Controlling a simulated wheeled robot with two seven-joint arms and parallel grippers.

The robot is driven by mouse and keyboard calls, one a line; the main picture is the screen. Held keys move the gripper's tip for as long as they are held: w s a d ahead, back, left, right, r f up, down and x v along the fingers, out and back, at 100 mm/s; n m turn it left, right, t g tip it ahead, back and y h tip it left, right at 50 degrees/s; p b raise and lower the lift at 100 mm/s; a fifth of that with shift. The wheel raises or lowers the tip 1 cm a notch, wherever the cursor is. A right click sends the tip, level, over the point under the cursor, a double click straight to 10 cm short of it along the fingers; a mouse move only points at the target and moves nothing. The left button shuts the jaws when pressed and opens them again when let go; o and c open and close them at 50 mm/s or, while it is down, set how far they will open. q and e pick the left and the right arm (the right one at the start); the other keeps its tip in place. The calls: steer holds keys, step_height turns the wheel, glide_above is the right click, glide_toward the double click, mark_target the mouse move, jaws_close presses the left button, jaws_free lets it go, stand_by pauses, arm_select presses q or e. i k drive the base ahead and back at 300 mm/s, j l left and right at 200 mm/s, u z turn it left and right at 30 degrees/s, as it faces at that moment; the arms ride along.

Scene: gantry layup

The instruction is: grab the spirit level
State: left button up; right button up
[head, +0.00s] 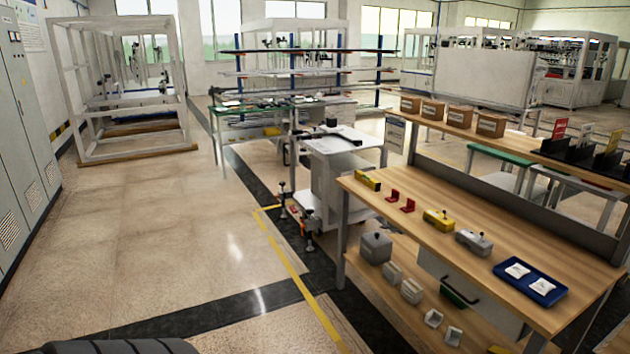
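A short yellow bar with dark markings (368,181) lies at the far left corner of the wooden workbench (420,205), on the right of the head view. It may be the spirit level, but it is too small to be sure. A yellow block with a dark knob (438,220) sits nearer along the same bench top. Neither of my grippers is in view, and nothing is seen touching these things.
Two red pieces (400,201), a grey block (473,242) and a blue tray (531,283) with white pieces share the bench top. Small cartons (450,117) stand on its upper shelf. A white cart (332,165) stands behind the bench. Floor left of the yellow line (300,285) is clear.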

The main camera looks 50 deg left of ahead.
mark_target(374, 185)
steer(key=u, duration=1.25)
steer(key=i, duration=0.2)
steer(key=z, duration=0.05)
